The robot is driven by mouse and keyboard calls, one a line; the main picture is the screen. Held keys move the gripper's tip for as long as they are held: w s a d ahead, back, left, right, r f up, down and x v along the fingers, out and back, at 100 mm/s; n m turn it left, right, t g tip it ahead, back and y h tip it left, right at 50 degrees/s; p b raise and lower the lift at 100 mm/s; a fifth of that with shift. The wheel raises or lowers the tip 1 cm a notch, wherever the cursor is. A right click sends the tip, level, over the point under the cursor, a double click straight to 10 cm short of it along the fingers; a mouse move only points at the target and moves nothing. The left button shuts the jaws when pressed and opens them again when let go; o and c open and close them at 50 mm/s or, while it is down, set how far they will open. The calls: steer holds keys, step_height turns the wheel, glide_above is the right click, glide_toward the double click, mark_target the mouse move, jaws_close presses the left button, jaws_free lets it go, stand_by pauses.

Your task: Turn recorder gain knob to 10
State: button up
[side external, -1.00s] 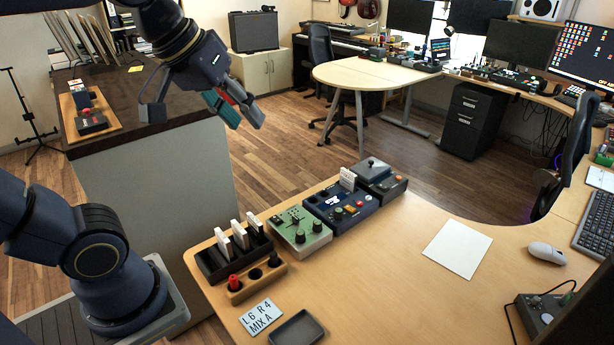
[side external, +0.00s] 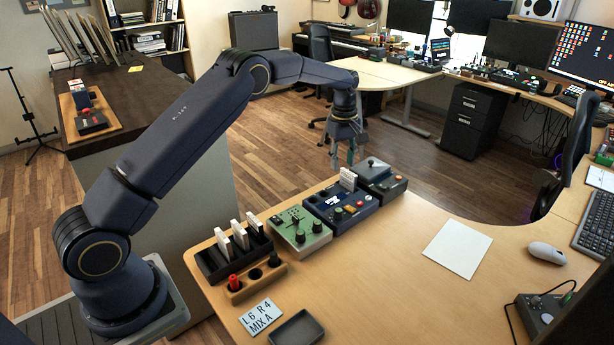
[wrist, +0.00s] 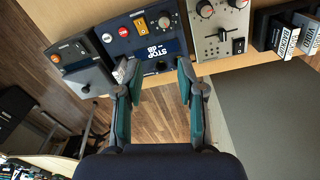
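A blue unit with a lit display, likely the recorder, stands on the wooden desk in the side view (side external: 322,214) and at the top of the wrist view (wrist: 113,48). Its display (wrist: 157,50) seems to read "STOP" and "dB". It has a round dial knob (wrist: 165,20), a black knob (wrist: 161,67), a red button and an orange switch. I cannot read which knob is marked gain, nor its setting. My gripper (side external: 342,162) points down beyond the unit's far edge. Its fingers (wrist: 158,90) are apart, empty and clear of the knobs.
A green unit with knobs and sliders (side external: 297,226) stands beside the blue one; a dark unit with a stick (side external: 381,178) stands on the other side. White cards stand in a rack (side external: 212,266).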

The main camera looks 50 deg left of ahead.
mark_target(339, 210)
step_height(339, 210, down, 18)
steer(key=shift+f, duration=0.1)
stand_by(0.4)
jaws_close()
